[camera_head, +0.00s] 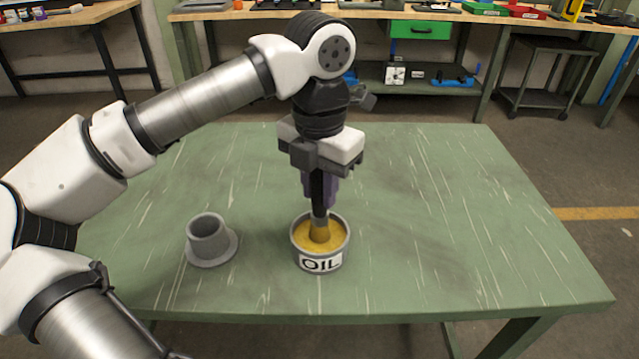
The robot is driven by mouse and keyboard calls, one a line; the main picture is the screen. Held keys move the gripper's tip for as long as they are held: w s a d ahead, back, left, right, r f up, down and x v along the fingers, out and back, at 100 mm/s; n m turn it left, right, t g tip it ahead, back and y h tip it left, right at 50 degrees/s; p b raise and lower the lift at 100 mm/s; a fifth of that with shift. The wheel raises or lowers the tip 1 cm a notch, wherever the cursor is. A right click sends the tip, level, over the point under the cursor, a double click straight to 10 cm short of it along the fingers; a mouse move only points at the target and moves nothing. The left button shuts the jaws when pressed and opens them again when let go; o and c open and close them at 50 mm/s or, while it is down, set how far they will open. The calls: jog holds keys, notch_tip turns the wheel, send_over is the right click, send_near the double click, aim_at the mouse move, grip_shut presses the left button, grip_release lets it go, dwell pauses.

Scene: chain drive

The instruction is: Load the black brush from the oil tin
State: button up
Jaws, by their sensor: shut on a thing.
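The oil tin (320,262) is a grey round can with a white OIL label, standing on the green table near its front edge. Amber oil shows inside it. The black brush (319,216) stands upright in the tin. Its grey ferrule and tan bristles show, and the bristle ends are down at the oil. My gripper (319,196) points straight down above the tin and is shut on the brush handle. Most of the handle is hidden by the fingers.
A grey flanged cup (209,239) stands on the green table (450,220) to the left of the tin. The right half and back of the table are clear. Workbenches with tools (420,28) stand behind, apart from this table.

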jog(key=shift+r+p, duration=2.2)
jog(key=shift+r, duration=1.3)
